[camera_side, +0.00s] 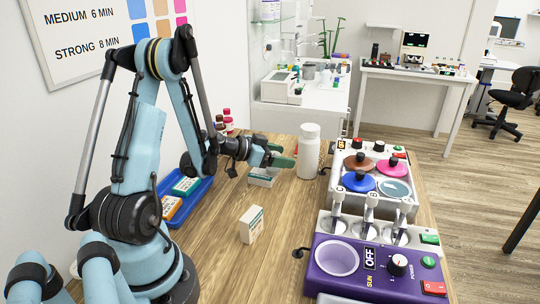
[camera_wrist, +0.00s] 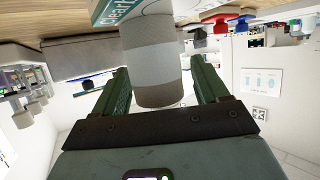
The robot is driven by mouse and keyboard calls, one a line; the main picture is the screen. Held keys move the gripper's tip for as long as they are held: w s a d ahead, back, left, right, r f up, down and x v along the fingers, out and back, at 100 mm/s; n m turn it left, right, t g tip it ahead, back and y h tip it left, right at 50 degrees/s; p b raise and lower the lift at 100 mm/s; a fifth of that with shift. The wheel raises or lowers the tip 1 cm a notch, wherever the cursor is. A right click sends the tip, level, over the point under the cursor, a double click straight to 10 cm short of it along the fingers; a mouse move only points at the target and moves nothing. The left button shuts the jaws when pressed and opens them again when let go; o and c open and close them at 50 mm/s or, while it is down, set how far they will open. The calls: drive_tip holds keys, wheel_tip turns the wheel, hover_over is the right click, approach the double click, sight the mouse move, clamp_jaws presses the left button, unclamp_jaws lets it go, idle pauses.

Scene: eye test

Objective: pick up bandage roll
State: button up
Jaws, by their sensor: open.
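I cannot make out a bandage roll in either view. My gripper (camera_side: 284,157) is open, reaching right above the table, and it also shows in the wrist view (camera_wrist: 160,64) with its two green fingers apart. A white capped bottle (camera_side: 308,156) stands upright at the fingertips in the side view. In the wrist view, which is upside down, a pale cylinder with a grey end, seemingly this bottle (camera_wrist: 155,52), appears between the fingers. I cannot tell whether they touch it. A white box (camera_side: 262,180) sits below the gripper, partly hidden.
Another white box (camera_side: 251,224) stands nearer on the wooden table (camera_side: 215,250). A blue tray (camera_side: 192,205) with boxes and small red-capped bottles (camera_side: 227,118) are at left. A device with coloured discs (camera_side: 344,150) and a purple unit (camera_side: 365,285) fill the right side.

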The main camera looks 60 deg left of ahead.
drive_tip(key=c, duration=1.1)
drive_tip(key=shift+r, duration=0.2)
drive_tip(key=shift+c, duration=0.2)
